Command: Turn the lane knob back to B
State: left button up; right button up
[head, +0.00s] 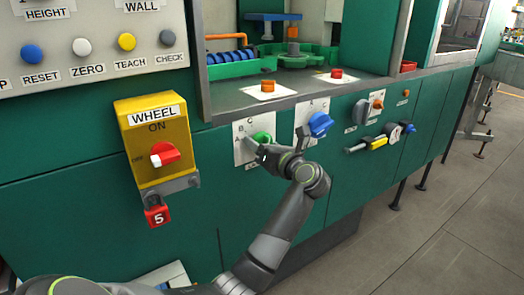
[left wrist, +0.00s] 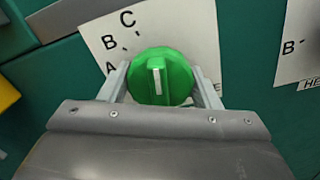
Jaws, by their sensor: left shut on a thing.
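The green lane knob (head: 261,138) sits on a white plate with letters A, B and C, on the green machine front. In the left wrist view, the green knob (left wrist: 176,62) has a white pointer mark that points nearly straight up in the picture. The letters lie to its upper left, with C uppermost, B below it and A partly hidden. The mark does not line up with the B tick. My left gripper (head: 268,149) is shut on the knob, one finger on each side. My right gripper is not in view.
A blue knob (head: 320,123) on its own plate is close right of the gripper. A yellow WHEEL switch box (head: 155,120) with a red knob and a red padlock (head: 157,216) juts out on the left. Free floor (head: 440,240) lies at the right.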

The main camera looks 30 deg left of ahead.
pick_arm(q)
jog(key=shift+f+n, duration=0.3)
jog(key=shift+n, duration=0.2)
jog(key=shift+n+b, duration=0.9)
jog(key=shift+b, duration=0.05)
jog(key=n+b, duration=0.2)
jog(key=shift+n, duration=0.3)
jog(key=n+b, duration=0.2)
jog(key=shift+n, duration=0.4)
jog(key=shift+n+b, duration=0.65)
jog(key=shift+n, duration=0.15)
jog(key=shift+r+n+b, duration=0.1)
jog(key=shift+n+b, duration=0.2)
jog(key=shift+n, duration=0.2)
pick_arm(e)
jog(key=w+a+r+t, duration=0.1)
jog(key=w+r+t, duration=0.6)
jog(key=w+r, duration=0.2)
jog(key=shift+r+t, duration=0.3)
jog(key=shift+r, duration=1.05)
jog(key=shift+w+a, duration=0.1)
pick_arm(q)
jog(key=o, duration=1)
jog(key=shift+r, duration=0.1)
